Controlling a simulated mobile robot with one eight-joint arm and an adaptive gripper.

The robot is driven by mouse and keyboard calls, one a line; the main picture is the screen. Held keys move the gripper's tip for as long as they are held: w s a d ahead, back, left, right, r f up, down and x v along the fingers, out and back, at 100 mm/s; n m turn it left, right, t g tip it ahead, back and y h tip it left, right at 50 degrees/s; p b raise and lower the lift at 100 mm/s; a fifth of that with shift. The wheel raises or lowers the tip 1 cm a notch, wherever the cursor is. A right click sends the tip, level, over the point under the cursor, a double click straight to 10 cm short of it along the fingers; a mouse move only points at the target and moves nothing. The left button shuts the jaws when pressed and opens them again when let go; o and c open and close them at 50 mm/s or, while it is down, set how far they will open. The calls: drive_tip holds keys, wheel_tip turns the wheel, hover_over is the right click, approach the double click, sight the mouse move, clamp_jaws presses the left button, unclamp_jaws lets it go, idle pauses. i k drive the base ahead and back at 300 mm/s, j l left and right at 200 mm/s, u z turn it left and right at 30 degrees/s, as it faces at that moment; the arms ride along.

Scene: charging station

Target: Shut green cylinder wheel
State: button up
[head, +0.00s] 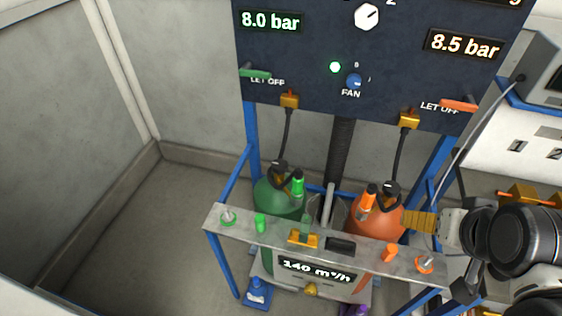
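The green cylinder (272,196) stands on the floor behind a grey metal bar, its lower part partly covered. A bright green fitting (297,184) sticks up at its top right. A dark hose connection sits on its top; I cannot tell which part is its wheel. My gripper (452,225) is at the right, beside the orange cylinder (372,222) and well away from the green one. Its fingers are seen from the side and partly hidden, and I see nothing clearly held.
The grey bar (330,243) with green and orange knobs crosses in front of both cylinders. A dark panel (310,50) with pressure displays hangs above, hoses running down from it. Blue frame posts flank the cylinders. The floor (150,240) at left is clear.

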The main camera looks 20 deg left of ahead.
sight(279, 166)
drive_tip(key=i+u, duration=0.15)
drive_tip(key=u, duration=0.2)
drive_tip(key=i+u, duration=0.2)
drive_tip(key=u, duration=0.2)
drive_tip(key=i+u, duration=0.2)
drive_tip(key=u, duration=0.15)
